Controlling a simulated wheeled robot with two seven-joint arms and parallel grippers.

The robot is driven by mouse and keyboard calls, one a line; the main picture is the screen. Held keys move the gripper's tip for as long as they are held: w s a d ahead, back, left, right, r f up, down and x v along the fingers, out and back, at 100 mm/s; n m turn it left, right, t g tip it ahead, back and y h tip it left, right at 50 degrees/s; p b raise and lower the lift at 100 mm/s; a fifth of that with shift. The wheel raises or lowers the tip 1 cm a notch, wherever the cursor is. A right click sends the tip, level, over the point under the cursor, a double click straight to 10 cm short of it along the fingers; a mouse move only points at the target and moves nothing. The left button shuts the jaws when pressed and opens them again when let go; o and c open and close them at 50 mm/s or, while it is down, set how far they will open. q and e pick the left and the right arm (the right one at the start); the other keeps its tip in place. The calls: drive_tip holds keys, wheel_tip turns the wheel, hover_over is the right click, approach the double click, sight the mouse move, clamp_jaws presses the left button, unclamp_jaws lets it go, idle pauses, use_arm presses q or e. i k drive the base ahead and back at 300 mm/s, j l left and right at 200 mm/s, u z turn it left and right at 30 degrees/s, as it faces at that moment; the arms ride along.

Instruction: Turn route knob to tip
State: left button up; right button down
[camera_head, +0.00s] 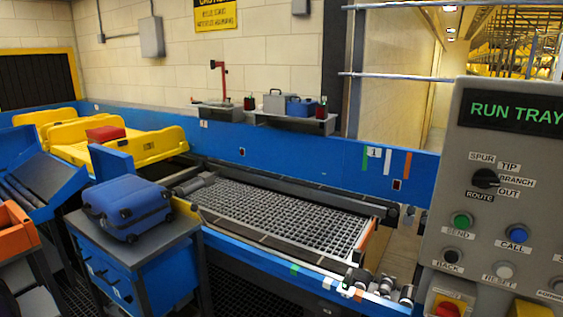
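The black route knob (485,178) sits on the grey control panel (440,215) at the right. The labels SPUR, TIP, BRANCH, OUT and ROUTE are printed around it. TIP is at its upper right and BRANCH at its right. The knob's handle seems to lie roughly sideways, towards BRANCH, but it is too small to be sure. A dark display (512,110) above it reads "RUN TRAY" in green, cut off by the picture edge. Neither of my grippers shows in the head view.
Below the knob are a green button (461,220), a blue button (516,233) and a white button (503,270). A mesh conveyor bed (280,215) fills the middle. A blue suitcase (127,208) lies on a cabinet at left. Yellow trays (150,146) stand behind it.

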sight(483, 178)
drive_tip(key=z, duration=1.25)
